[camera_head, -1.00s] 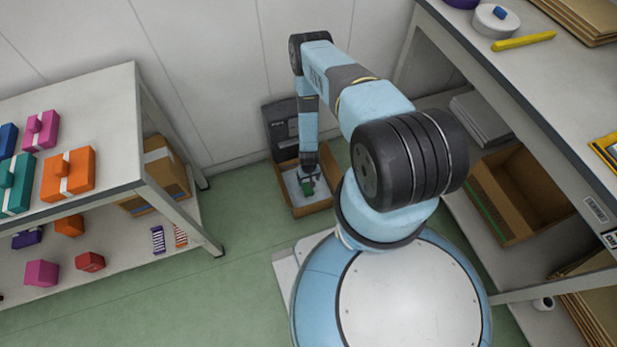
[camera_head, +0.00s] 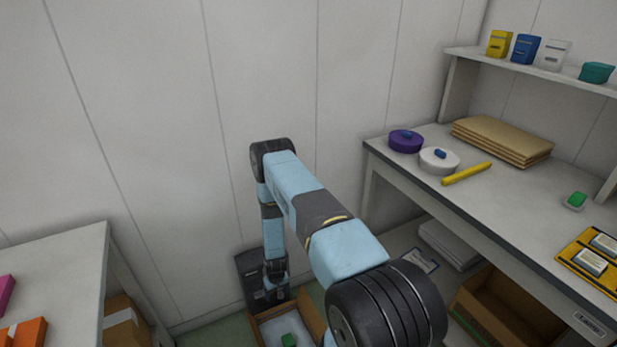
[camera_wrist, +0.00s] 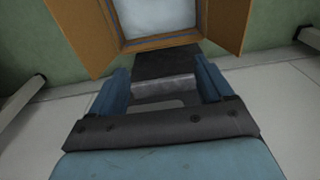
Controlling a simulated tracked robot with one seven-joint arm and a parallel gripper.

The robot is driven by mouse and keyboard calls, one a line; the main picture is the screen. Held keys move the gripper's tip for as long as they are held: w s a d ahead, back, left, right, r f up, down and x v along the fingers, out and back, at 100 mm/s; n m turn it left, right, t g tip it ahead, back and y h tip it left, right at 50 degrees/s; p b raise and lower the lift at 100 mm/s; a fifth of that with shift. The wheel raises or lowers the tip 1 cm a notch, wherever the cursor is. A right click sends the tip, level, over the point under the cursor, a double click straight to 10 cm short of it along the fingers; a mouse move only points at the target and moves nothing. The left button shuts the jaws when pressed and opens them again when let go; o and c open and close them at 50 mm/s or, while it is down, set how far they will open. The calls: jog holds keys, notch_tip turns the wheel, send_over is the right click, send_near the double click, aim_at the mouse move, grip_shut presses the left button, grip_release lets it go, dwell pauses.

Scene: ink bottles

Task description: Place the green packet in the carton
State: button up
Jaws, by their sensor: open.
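A small green packet (camera_head: 289,340) lies on the pale bottom of an open brown carton (camera_head: 312,312) on the floor, at the lower edge of the head view. The carton's front is cut off there. My gripper (camera_head: 277,297) is above the back part of the carton, apart from the packet. In the wrist view my gripper (camera_wrist: 162,80) has its two blue fingers spread, with no packet seen between them. The carton's brown flap (camera_wrist: 82,30) and pale inside show beyond the fingers; the packet is not visible there.
A dark box (camera_head: 249,272) stands behind the carton against the wall. A workbench (camera_head: 480,215) at right holds round tins, envelopes and a small green item (camera_head: 576,200). Another brown carton (camera_head: 485,312) sits under it. A shelf unit (camera_head: 60,265) is at left.

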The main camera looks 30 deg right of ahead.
jog(key=w+r, duration=0.4)
jog(key=r, duration=0.5)
jog(key=w+r+t, duration=0.1)
jog(key=w+r, duration=0.2)
jog(key=r, duration=0.6)
jog(key=w+r, duration=0.4)
jog(key=r, duration=0.6)
jog(key=s+r+t, duration=0.1)
jog(key=s+r, duration=0.2)
jog(key=r, duration=2.4)
jog(key=s+r+t, duration=0.1)
jog(key=s+r, duration=0.7)
jog(key=r, duration=0.3)
jog(key=s+r+t, duration=0.1)
jog(key=s+r, duration=0.7)
jog(key=r, duration=0.2)
jog(key=s+r, duration=0.4)
jog(key=s, duration=0.7)
jog(key=s+r+t, duration=0.1)
jog(key=s+r, duration=0.2)
jog(key=s, duration=0.8)
jog(key=shift+a+r, duration=0.25)
jog(key=shift+r, duration=0.1)
